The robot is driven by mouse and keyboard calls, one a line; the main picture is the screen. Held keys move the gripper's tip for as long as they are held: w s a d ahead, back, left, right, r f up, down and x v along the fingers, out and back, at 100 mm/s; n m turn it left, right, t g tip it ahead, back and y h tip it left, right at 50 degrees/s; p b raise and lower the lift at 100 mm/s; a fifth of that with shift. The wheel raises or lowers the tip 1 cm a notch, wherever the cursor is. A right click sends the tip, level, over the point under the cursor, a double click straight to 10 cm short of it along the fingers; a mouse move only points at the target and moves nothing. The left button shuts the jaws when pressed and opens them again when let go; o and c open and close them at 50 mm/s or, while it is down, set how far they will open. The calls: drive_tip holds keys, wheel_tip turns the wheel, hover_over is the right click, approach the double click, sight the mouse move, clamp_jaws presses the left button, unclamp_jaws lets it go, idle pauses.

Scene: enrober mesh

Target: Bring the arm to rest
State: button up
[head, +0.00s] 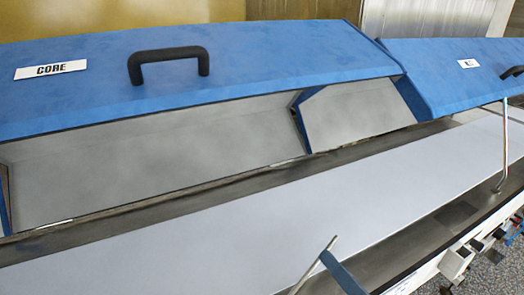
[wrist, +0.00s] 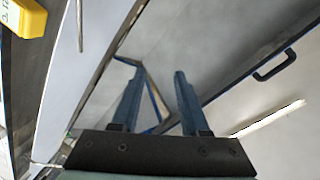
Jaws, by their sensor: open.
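My gripper (wrist: 159,72) shows in the wrist view with its two blue fingers apart and nothing between them. The open blue hood with its black handle (wrist: 275,65) lies beyond the fingers in that view, and no contact with it can be seen. In the head view, the hood labelled CORE (head: 100,85) stands raised over the long pale belt (head: 240,235). My gripper cannot be made out for certain in the head view. A small blue piece (head: 342,273) at the bottom edge there is cut off, and I cannot tell what it is.
A second blue hood (head: 455,72) stands at the right. A thin metal rod (head: 505,150) rises by the belt's near side, and another rod (head: 314,264) is near the bottom. Several small boxes (head: 455,262) line the lower right. A yellow object (wrist: 27,17) is upper left in the wrist view.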

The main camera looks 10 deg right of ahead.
drive_tip(key=w+a+r+n+t+h, duration=0.1)
drive_tip(key=w+a+r+n, duration=0.15)
drive_tip(key=r, duration=0.25)
drive_tip(key=w+a+r+n+t+h, duration=0.1)
drive_tip(key=w+r, duration=0.3)
drive_tip(key=r, duration=0.2)
drive_tip(key=s+a+r+n+t, duration=0.1)
drive_tip(key=s+a+r+t, duration=0.1)
drive_tip(key=r, duration=0.6)
drive_tip(key=s+a+r+n+t, duration=0.2)
drive_tip(key=a+r+t, duration=0.2)
drive_tip(key=r, duration=0.5)
drive_tip(key=s+a+r+n+t, duration=0.2)
drive_tip(key=a+r+t, duration=0.1)
drive_tip(key=a+r, duration=0.4)
wheel_tip(320, 180, up, 2)
drive_tip(key=shift+s+r+h, duration=0.1)
drive_tip(key=shift+s+h, duration=0.3)
drive_tip(key=shift+n, duration=0.25)
